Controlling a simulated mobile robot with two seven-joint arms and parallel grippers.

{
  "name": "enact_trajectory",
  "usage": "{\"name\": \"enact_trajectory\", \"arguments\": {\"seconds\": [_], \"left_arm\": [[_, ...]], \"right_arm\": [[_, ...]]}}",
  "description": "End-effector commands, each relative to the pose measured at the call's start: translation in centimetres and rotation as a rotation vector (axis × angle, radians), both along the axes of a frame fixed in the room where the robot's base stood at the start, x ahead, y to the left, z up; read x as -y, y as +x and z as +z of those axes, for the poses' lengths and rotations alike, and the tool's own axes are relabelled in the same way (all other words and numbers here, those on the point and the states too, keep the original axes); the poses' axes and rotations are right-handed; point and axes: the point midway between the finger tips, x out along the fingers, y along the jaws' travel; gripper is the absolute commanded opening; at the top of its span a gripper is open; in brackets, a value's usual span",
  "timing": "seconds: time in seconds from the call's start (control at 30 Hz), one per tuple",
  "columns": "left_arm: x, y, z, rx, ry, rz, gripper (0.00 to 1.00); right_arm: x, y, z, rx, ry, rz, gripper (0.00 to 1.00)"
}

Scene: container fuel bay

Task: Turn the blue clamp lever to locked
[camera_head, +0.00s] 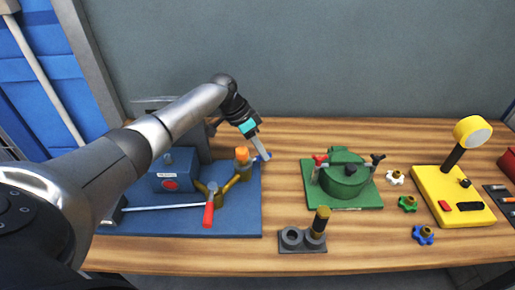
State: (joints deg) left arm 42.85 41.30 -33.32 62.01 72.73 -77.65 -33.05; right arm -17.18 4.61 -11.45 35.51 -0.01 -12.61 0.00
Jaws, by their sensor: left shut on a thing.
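The blue clamp lever (266,156) shows as a small blue piece at the right edge of the blue base plate (235,222), beside a brass fitting with an orange cap (242,154). My left gripper (262,154) comes down from above and is shut on the blue lever. The fingers hide much of the lever, so its exact angle cannot be told. My right gripper is not in view.
Bare wood lies between the plates.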

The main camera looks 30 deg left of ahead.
Motion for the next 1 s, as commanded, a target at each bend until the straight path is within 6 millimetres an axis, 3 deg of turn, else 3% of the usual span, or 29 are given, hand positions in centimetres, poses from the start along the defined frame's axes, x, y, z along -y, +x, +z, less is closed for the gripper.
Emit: {"name": "enact_trajectory", "arguments": {"seconds": [0.5, 1.0], "left_arm": [[1.5, -1.2, 0.0, 0.002, -0.002, -0.343, 0.0], [1.7, -1.5, 0.0, 0.001, 0.0, -0.409, 0.0]], "right_arm": [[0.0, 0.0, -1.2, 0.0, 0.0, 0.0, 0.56], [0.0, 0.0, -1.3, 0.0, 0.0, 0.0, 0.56]]}}
